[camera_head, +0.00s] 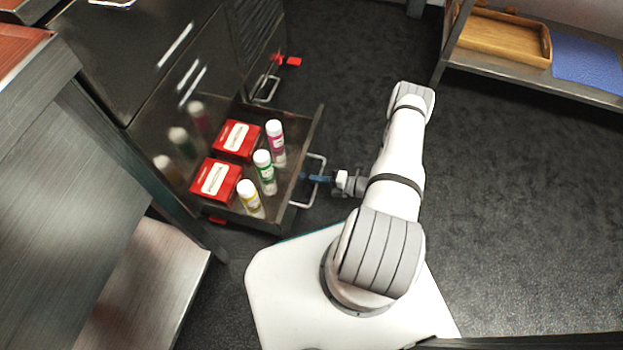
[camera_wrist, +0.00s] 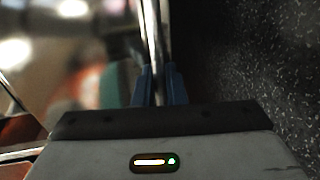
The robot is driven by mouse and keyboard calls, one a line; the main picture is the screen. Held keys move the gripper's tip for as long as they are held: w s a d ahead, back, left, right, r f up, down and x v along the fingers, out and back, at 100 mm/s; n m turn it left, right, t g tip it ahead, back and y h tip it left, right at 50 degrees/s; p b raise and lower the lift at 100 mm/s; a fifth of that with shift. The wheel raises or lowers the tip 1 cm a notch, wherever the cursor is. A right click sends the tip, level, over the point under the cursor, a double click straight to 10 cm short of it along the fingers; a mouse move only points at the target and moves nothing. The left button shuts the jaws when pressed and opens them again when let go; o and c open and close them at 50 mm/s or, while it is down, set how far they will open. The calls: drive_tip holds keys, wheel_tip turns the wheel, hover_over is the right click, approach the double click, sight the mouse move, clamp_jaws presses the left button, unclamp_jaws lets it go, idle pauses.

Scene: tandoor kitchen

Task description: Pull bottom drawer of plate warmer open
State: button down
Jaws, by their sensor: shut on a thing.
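The bottom drawer (camera_head: 312,135) of the dark metal plate warmer (camera_head: 150,75) stands pulled out from the cabinet front. Inside it are two red boxes (camera_head: 236,140) and three white-capped bottles (camera_head: 264,172) with pink, green and yellow labels. A metal bar handle (camera_head: 311,192) is on the drawer's front face. My gripper (camera_head: 318,179) is shut on this handle from the right. In the wrist view, the blue fingers (camera_wrist: 159,85) stand on both sides of the bright handle bar (camera_wrist: 155,40). The fingertips are small in the head view.
A metal table (camera_head: 70,190) with a lower shelf stands at the left, close to the drawer. A rack at the upper right holds a wooden tray (camera_head: 500,38) and a blue mat (camera_head: 587,63). Red-ended items (camera_head: 293,61) show beyond the drawer. The dark floor (camera_head: 520,200) at the right is clear.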

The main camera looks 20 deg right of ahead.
drive_tip(key=shift+w+d, duration=0.3)
drive_tip(key=shift+w, duration=0.05)
drive_tip(key=c, duration=1.6)
unclamp_jaws()
drive_tip(key=shift+s+a, duration=0.1)
drive_tip(key=shift+o, duration=0.2)
drive_tip(key=shift+s, duration=0.1)
drive_tip(key=p+v, duration=0.2)
drive_tip(key=v, duration=0.5)
drive_tip(key=shift+s+d, duration=0.2)
drive_tip(key=shift+d, duration=0.05)
